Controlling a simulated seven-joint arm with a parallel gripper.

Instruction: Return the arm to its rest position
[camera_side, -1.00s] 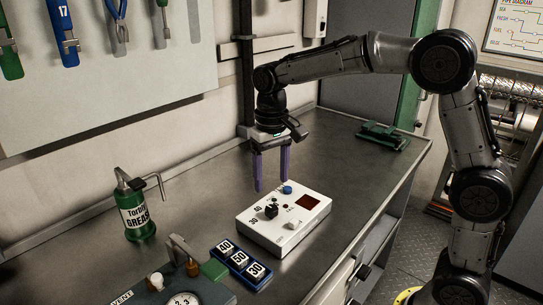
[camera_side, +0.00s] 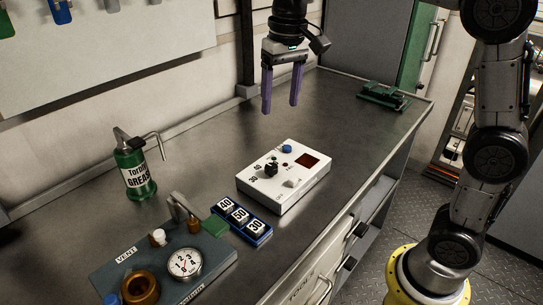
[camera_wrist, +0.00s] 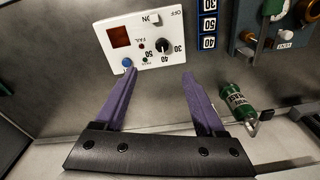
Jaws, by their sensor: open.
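My gripper (camera_side: 281,92) has two purple fingers that hang downward, apart and empty, above the metal bench (camera_side: 330,115). It is above and behind the white control box (camera_side: 315,185), not touching it. The box has a blue button, a black knob, a dark red window and a light switch on its top. In the wrist view, my gripper (camera_wrist: 165,78) shows its fingers spread with nothing between them, and the control box (camera_wrist: 110,25) lies beyond the fingertips at the top.
A green grease can (camera_side: 134,172) stands at the left. A blue block with numbered tiles (camera_side: 240,217) lies beside the box. A vent panel with a gauge (camera_side: 120,262) is at front left. A green item (camera_side: 382,95) lies at the back right.

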